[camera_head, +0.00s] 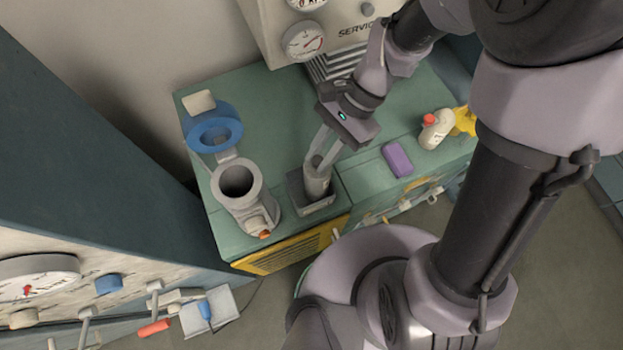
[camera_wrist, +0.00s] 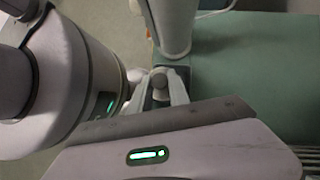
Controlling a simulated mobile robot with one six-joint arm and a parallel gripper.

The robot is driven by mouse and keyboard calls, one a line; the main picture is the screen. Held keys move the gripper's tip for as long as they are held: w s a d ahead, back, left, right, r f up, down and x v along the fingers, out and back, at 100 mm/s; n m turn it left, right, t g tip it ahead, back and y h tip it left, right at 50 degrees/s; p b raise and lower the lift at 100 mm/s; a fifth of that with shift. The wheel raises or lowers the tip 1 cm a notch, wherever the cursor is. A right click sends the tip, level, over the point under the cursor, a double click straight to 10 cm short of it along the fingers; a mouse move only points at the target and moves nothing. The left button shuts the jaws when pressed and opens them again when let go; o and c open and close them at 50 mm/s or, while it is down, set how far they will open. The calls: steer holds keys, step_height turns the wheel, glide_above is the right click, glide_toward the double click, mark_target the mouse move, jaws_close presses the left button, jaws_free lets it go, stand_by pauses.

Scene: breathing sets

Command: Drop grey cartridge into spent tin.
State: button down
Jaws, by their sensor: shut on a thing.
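My gripper (camera_head: 318,167) points down over the green bench top, its two fingers shut on the upper end of a grey cartridge (camera_head: 318,184). The cartridge is upright, at or over a dark grey square tin (camera_head: 323,207), which looks like the spent tin. I cannot tell whether the cartridge's lower end is inside the tin or just above it. In the wrist view the round end of the cartridge (camera_wrist: 159,80) sits between the fingers, with a dark piece of the tin (camera_wrist: 181,73) showing behind. The tin's inside is mostly hidden.
A purple block (camera_head: 397,159) and a white bottle (camera_head: 434,133) with a red cap lie right. A gauge cabinet (camera_head: 290,20) stands behind.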

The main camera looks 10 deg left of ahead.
step_height(320, 180, down, 2)
steer(key=shift+f+b, duration=0.25)
steer(key=shift+b, duration=0.35)
steer(key=shift+r, duration=0.15)
steer(key=c, duration=1.2)
jaws_free()
steer(key=shift+o, duration=0.2)
steer(key=p+v, duration=0.6)
steer(key=v, duration=1.1)
steer(key=shift+r+p, duration=0.25)
steer(key=shift+p, duration=0.05)
steer(key=shift+w+d, duration=0.1)
steer(key=s+d+f+n+t+h+b, duration=0.1)
steer(key=s+d+n+t+b, duration=0.3)
steer(key=s+t+b, duration=0.5)
steer(key=shift+d+f+t+h+b, duration=0.2)
steer(key=shift+d+t+h+b, duration=0.7)
steer(key=shift+b, duration=0.25)
